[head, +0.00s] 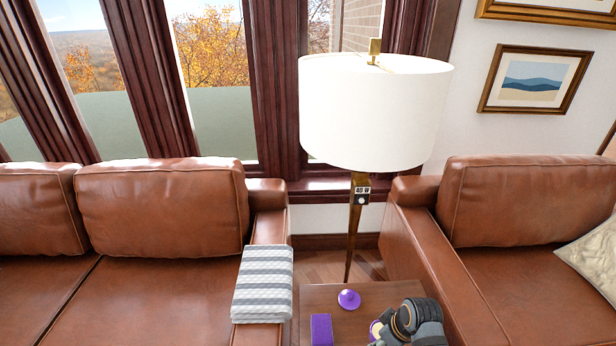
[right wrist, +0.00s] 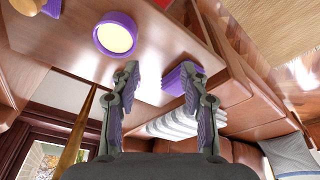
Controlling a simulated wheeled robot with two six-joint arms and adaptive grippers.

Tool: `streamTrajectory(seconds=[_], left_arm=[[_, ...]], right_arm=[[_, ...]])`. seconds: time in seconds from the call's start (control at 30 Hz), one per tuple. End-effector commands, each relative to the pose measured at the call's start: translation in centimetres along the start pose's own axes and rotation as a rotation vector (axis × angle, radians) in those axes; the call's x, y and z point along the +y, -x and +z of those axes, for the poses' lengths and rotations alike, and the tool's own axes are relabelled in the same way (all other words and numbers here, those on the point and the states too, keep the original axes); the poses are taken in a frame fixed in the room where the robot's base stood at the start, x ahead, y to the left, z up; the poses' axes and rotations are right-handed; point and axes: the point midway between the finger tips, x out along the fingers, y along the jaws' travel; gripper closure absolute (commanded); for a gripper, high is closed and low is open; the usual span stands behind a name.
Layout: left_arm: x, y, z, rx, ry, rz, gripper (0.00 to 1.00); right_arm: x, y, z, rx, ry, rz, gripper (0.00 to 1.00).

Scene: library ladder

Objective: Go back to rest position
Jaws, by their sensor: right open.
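My right gripper (head: 388,328) shows at the bottom of the head view, over the wooden side table (head: 385,292). In the right wrist view its two fingers (right wrist: 160,72) are spread apart with nothing held between them. A round purple-rimmed container with a cream top (right wrist: 115,35) lies beyond the left finger. In the head view its purple side (head: 375,331) is partly hidden by the gripper. A purple knobbed lid (head: 349,299) and a purple block (head: 321,329) rest on the table, clear of the gripper. My left gripper is in neither view.
A tall floor lamp with a white shade (head: 375,112) stands behind the table. Brown leather sofas (head: 160,210) and (head: 525,205) flank it. A grey striped cloth (head: 263,284) drapes over the left sofa's arm. A narrow floor strip (head: 318,263) shows behind the table.

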Motion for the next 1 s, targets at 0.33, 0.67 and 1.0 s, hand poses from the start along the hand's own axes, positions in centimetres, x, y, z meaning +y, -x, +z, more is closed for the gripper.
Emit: streamTrajectory(seconds=[0.33, 0.67, 1.0], left_arm=[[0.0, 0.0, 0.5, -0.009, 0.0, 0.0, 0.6], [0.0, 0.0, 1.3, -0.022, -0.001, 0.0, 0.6], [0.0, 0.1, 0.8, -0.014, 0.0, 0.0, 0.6]], right_arm=[[-2.0, 3.9, 6.3, -0.023, -0.262, 0.123, 0.55], [-4.1, 9.0, 10.7, -0.002, -0.496, 0.23, 0.55], [-3.3, 3.9, 12.6, -0.02, -0.556, 0.243, 0.55]])
